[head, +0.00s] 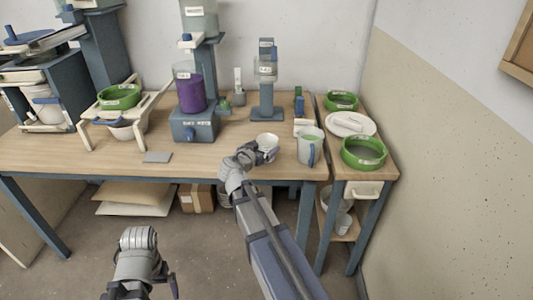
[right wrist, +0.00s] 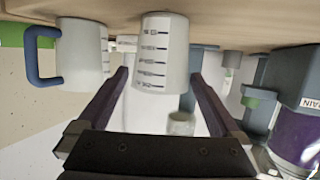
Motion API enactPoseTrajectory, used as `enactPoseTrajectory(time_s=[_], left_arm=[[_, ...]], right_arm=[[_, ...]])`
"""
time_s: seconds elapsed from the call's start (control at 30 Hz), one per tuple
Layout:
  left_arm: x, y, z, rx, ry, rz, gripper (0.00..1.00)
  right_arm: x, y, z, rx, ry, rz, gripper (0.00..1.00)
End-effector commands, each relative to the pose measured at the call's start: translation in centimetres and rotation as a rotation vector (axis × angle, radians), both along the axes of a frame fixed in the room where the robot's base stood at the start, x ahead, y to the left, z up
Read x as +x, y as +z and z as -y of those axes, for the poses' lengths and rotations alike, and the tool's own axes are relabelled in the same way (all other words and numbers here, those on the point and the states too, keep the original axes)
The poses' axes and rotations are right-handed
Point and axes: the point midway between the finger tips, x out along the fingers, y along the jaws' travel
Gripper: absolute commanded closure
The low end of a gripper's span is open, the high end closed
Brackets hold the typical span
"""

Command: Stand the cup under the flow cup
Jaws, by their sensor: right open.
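The cup (head: 267,141) is a small white beaker that stands upright near the table's front edge. The right wrist view is upside down and shows the cup (right wrist: 160,45) with its printed scale. My right gripper (head: 249,153) is open at the cup's near left side. Its fingertips in the right wrist view (right wrist: 160,78) point at the cup, one to each side; I cannot tell whether they touch it. The flow cup (head: 265,68) sits high on a blue-grey stand (head: 266,112) behind the cup. My left arm shows low at the left (head: 137,262); its jaws are unclear.
A jug with a blue handle (head: 311,146) stands close right of the cup, also in the right wrist view (right wrist: 82,55). A blue-grey machine with a purple container (head: 191,93) stands to the left. Green bowls (head: 364,152) are on the side table. Bare wood lies before the stand.

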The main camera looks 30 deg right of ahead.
Motion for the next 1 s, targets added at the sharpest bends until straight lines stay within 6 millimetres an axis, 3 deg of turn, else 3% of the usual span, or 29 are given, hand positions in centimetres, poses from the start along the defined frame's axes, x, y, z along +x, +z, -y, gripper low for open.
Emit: enactPoseTrajectory(time_s=[0.1,0.37,0.7,0.93,1.0], left_arm=[[0.0,-0.6,0.0,0.000,0.000,0.000,0.00],[0.0,-0.8,0.0,0.000,0.000,0.000,0.00],[0.0,-2.2,0.0,0.000,0.000,0.000,0.00],[0.0,-2.1,0.0,0.000,0.000,0.000,0.00],[0.0,-2.1,0.0,0.000,0.000,0.000,0.00]], right_arm=[[1.0,-0.6,1.2,0.000,-0.002,0.000,0.00],[1.3,-0.7,1.7,0.000,0.000,0.000,0.00],[4.0,-2.2,5.0,0.001,-0.002,0.000,0.00],[4.0,-2.1,5.2,0.000,0.000,0.000,0.00],[4.0,-2.1,5.2,0.000,0.000,0.000,0.06]])
